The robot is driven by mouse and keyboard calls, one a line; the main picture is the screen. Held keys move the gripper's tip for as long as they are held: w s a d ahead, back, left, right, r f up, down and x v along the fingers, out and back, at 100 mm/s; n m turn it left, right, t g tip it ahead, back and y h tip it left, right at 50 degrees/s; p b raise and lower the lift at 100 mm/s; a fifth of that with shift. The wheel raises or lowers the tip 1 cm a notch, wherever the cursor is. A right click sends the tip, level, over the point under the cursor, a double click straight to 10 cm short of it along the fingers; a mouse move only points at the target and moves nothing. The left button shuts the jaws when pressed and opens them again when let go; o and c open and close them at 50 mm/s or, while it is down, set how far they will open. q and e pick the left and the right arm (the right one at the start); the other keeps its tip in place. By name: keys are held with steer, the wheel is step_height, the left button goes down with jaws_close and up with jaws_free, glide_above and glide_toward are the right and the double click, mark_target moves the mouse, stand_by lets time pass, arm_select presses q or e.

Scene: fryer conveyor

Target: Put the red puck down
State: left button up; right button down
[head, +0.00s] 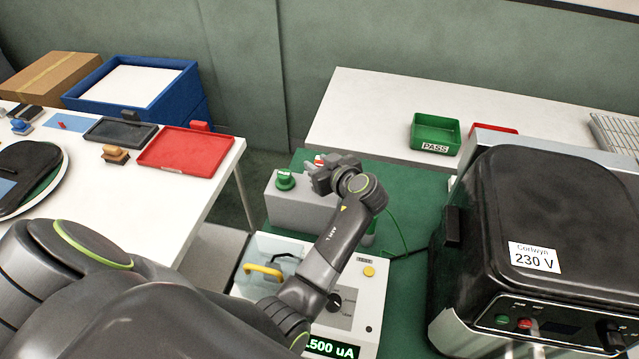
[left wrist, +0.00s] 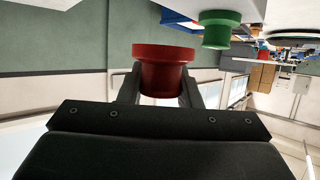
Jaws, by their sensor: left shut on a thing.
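My left gripper (head: 324,174) is shut on the red puck. In the left wrist view the red puck (left wrist: 163,68) sits between the two fingers, with its wide flange outward. In the head view only a small red part of the puck (head: 319,160) shows past the fingers. The gripper is at the right end of a grey block (head: 290,208); I cannot tell whether the puck touches it. A green puck (head: 285,181) stands on the block, left of the gripper, and also shows in the left wrist view (left wrist: 218,28). My right gripper is not in view.
A tester with a yellow handle (head: 263,271) stands in front of the block on a green mat (head: 405,190). A black fryer (head: 545,210) is at right. A green PASS bin (head: 435,131) stands on the back table. A red tray (head: 186,151) lies on the left table.

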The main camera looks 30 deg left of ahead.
arm_select(q)
steer(key=shift+f, duration=0.4)
step_height(320, 180, down, 4)
steer(key=b, duration=0.3)
steer(key=shift+r, duration=0.1)
steer(key=o, duration=1)
